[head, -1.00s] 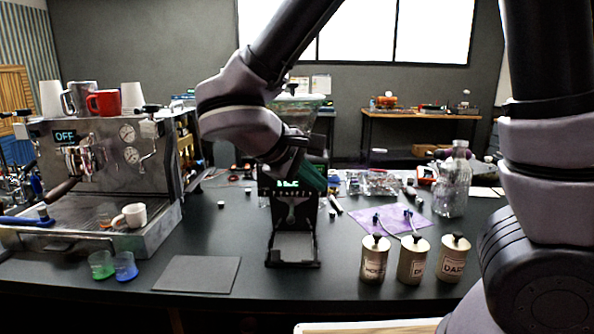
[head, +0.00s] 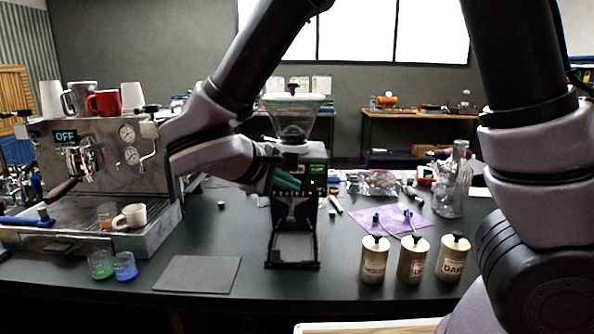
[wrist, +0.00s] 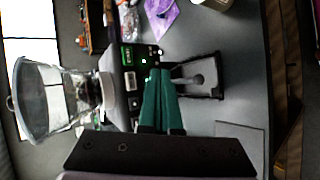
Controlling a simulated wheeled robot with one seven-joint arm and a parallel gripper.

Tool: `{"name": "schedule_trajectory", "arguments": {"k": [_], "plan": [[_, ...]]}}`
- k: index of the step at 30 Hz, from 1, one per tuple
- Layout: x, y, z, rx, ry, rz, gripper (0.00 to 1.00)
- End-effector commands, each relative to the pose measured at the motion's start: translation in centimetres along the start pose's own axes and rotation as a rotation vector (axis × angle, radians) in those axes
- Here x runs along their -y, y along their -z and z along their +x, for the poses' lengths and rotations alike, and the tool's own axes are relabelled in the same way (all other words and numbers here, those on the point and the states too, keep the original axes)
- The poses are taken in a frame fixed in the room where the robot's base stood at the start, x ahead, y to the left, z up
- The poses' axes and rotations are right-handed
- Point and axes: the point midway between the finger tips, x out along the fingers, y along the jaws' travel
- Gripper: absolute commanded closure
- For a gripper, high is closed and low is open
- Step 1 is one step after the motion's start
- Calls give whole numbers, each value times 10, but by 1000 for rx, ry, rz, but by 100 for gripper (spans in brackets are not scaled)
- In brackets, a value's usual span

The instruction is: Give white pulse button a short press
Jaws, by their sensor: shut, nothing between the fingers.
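The coffee grinder (head: 293,226) stands in the middle of the counter, with a clear hopper (head: 292,118) on top. Its dark control panel (wrist: 128,62) shows in the wrist view with a green lit display and several small light spots beside it. I cannot tell which spot is the white pulse button; the fingers may cover part of the panel. My gripper (wrist: 160,74) has green fingers, shut and empty, with the tips right at the panel's lower edge in that view. In the head view my gripper (head: 299,181) reaches the grinder front from the left. Contact cannot be told.
An espresso machine (head: 85,165) with cups on top stands at left. Green and blue small cups (head: 113,267) and a dark mat (head: 198,274) lie in front. Labelled canisters (head: 412,261) stand at right, before a purple cloth (head: 392,220). A glass bottle (head: 454,185) stands behind them.

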Motion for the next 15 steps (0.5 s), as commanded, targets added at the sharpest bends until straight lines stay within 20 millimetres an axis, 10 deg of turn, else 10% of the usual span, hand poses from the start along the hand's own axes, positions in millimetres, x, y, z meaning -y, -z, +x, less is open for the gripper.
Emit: {"name": "schedule_trajectory", "arguments": {"k": [15], "plan": [[-29,28,40,3,1,1,100]]}}
